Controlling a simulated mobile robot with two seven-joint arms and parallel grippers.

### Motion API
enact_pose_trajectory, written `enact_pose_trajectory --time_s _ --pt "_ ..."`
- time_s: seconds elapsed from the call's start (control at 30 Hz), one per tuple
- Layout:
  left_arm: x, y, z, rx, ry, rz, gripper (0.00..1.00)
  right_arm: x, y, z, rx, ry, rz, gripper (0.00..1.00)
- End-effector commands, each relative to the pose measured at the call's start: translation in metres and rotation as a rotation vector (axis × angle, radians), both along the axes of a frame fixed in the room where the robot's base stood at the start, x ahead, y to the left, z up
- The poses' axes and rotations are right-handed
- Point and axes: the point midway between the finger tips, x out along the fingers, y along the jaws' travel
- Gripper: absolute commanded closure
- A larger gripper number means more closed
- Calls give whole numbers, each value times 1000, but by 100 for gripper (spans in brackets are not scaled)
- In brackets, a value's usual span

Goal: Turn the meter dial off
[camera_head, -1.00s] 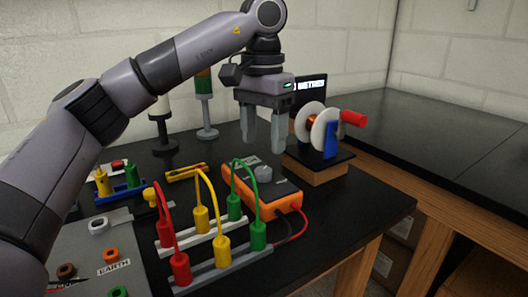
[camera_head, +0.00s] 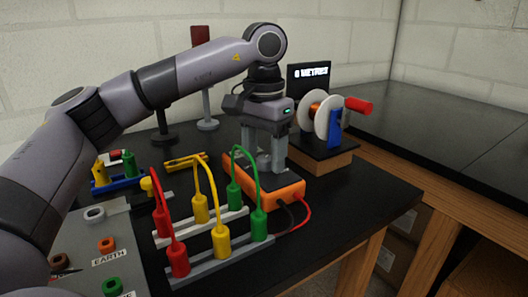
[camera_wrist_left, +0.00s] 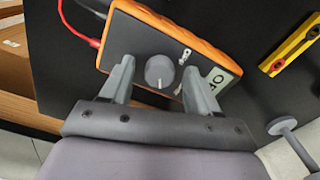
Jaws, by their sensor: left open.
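The orange multimeter (camera_head: 276,195) lies on the black bench, with red and dark leads at its front right corner. It also shows in the left wrist view (camera_wrist_left: 205,48). Its grey round dial (camera_wrist_left: 159,71) sits on the dark face, with a light pointer mark on it. My left gripper (camera_head: 264,168) points down over the meter. In the left wrist view its two fingers (camera_wrist_left: 157,84) stand on either side of the dial with gaps to it, open and empty. My right gripper is not in view.
Red, yellow and green plugs (camera_head: 219,241) with looped cables stand in front of and left of the meter. A cable reel (camera_head: 321,122) with a red handle and a "0 METRES" display (camera_head: 309,75) stand behind it. A yellow tool (camera_head: 186,162) lies to the left.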

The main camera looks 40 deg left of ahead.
Motion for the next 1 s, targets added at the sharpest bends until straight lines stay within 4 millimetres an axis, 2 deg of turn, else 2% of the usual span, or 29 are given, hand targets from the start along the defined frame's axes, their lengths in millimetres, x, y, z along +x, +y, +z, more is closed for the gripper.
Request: enact_pose_trajectory --time_s 0.07,0.2,0.23,0.67,1.0 --pt "0 0 0 0 0 0 42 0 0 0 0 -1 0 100" --pt "0 0 0 0 0 0 88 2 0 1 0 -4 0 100" --pt "0 0 0 0 0 0 96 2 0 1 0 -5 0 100" --pt "0 0 2 0 2 72 96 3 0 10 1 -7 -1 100" --pt "0 -1 3 0 3 336 96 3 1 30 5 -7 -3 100"
